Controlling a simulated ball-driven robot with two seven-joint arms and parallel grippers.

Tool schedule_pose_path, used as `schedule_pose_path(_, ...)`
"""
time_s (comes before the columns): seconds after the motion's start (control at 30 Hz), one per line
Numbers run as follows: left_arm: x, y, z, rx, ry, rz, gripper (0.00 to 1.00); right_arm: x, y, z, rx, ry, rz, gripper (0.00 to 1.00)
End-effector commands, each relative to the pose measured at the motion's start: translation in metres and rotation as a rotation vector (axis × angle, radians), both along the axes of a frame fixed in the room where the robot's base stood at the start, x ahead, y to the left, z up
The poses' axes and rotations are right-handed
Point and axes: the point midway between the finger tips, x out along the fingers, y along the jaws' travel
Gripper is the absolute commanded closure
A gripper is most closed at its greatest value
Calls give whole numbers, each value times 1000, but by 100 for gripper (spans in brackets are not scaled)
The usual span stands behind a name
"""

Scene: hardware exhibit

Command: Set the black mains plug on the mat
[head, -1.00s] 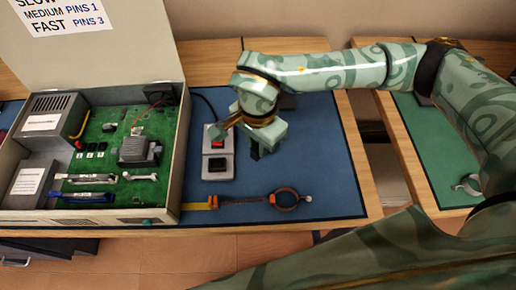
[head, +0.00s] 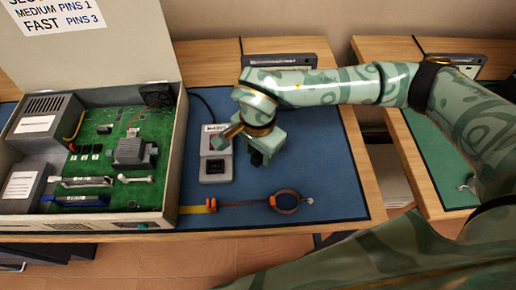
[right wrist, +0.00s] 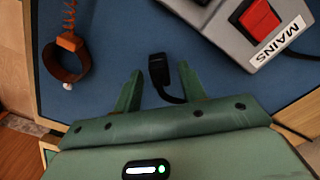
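The black mains plug (head: 257,158) is at the fingertips of my right gripper (head: 263,149), over the blue mat (head: 325,165), right of the switch box. In the right wrist view the plug (right wrist: 158,69) sits between and slightly past the spread fingers (right wrist: 160,76), with a gap on each side. Its black cable curves back under the gripper. I cannot tell whether the plug touches the mat. My left gripper is not in view.
The grey box labelled MAINS (head: 216,142), with a red switch and black socket, stands left of the gripper. A brown wrist strap (head: 286,202) lies at the mat's front. An open computer case (head: 172,150) stands left. The mat's right side is clear.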

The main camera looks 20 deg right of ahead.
Motion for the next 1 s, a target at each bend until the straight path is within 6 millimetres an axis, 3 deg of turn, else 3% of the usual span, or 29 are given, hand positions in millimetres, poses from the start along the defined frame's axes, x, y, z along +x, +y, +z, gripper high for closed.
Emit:
schedule_pose_path(0.23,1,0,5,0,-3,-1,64,1,0,14,1,-5,2,59)
schedule_pose_path(0.5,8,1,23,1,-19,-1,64,1,0,77,0,-8,2,59)
schedule_pose_path(0.7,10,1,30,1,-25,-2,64,1,0,112,1,-5,0,59)
schedule_pose_path(1.0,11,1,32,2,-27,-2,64,0,0,123,1,0,0,59)
